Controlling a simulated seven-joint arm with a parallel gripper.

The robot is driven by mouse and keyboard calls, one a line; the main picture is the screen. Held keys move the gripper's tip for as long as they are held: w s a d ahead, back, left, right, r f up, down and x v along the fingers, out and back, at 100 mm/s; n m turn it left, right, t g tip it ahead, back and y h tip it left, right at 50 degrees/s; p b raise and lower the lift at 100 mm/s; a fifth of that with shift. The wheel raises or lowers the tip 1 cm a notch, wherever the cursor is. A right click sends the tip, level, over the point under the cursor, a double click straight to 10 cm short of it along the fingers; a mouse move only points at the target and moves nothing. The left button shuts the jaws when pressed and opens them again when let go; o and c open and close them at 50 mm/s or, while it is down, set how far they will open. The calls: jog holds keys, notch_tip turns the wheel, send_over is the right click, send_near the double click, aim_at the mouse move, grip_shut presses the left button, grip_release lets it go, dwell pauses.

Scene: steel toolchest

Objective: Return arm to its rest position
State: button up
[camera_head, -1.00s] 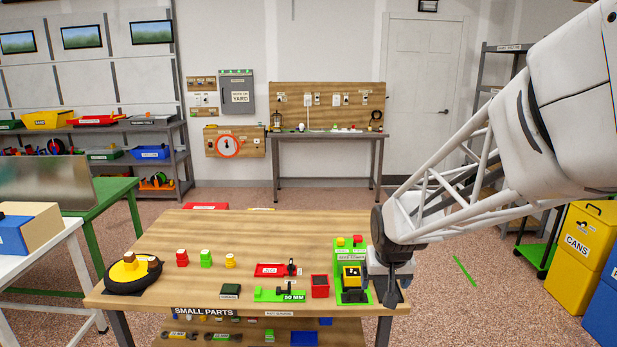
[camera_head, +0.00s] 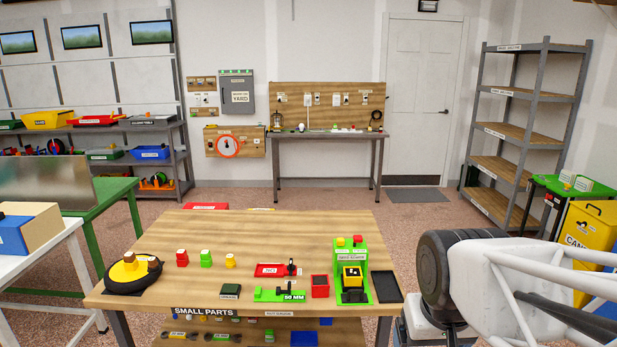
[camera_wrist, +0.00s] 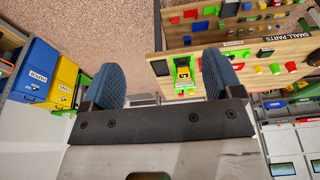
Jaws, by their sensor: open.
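My gripper shows in the wrist view (camera_wrist: 162,80), with its two dark blue finger pads wide apart and nothing between them. In the head view my wrist and arm are at the lower right, beside the right end of the wooden table (camera_head: 215,240); the fingertips are out of the picture there. My arm is clear of the tabletop. The green press-like fixture (camera_head: 352,270) stands at the table's right end, with a black pad (camera_head: 387,287) beside it. The fixture also shows in the wrist view (camera_wrist: 182,72), beyond the finger gap.
On the table are a red bin (camera_head: 320,286), a red tray (camera_head: 271,270), a green 50 MM gauge (camera_head: 280,295) and a round black and yellow item (camera_head: 132,272). A yellow bin (camera_head: 590,230) and grey shelving (camera_head: 525,130) stand at the right. The floor beyond the table is open.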

jog(key=shift+s, duration=2.05)
